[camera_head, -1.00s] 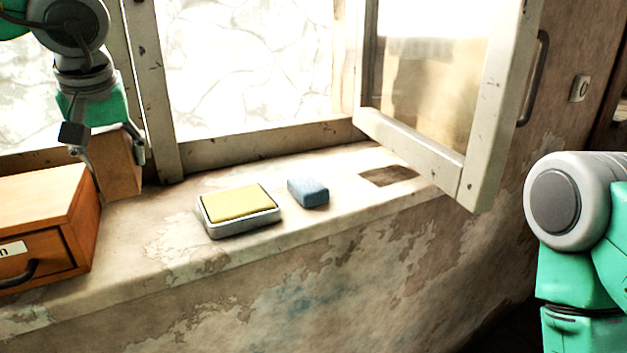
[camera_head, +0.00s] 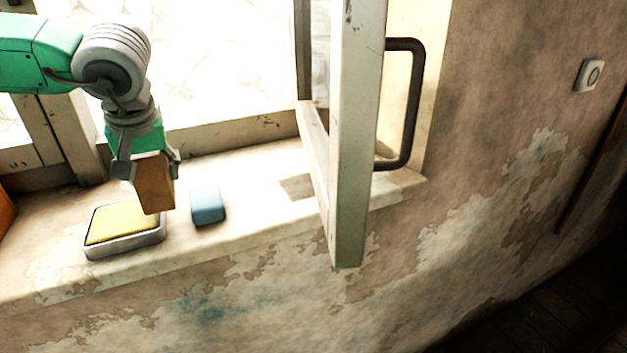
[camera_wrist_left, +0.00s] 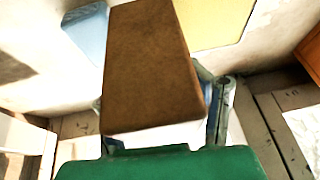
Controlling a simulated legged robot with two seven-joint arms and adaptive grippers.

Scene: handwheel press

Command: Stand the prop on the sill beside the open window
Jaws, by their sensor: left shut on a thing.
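The prop is a brown wooden block (camera_head: 154,186), narrower at one end in the left wrist view (camera_wrist_left: 150,70). My left gripper (camera_head: 148,164) is shut on it and holds it upright, apparently just above the sill (camera_head: 255,180), between the yellow pad and the blue block. Whether its lower end touches anything is hard to tell. The open window sash (camera_head: 352,140) stands out over the sill to the right of the prop, with a dark handle (camera_head: 412,110). My right gripper is not in view.
A grey tray (camera_head: 125,248) with a yellow pad (camera_head: 122,220) sits on the sill, left of a blue block (camera_head: 208,206). A darker patch (camera_head: 297,187) marks the sill beside the sash. An orange wooden box (camera_head: 5,210) shows at the left edge. Sill between blue block and sash is clear.

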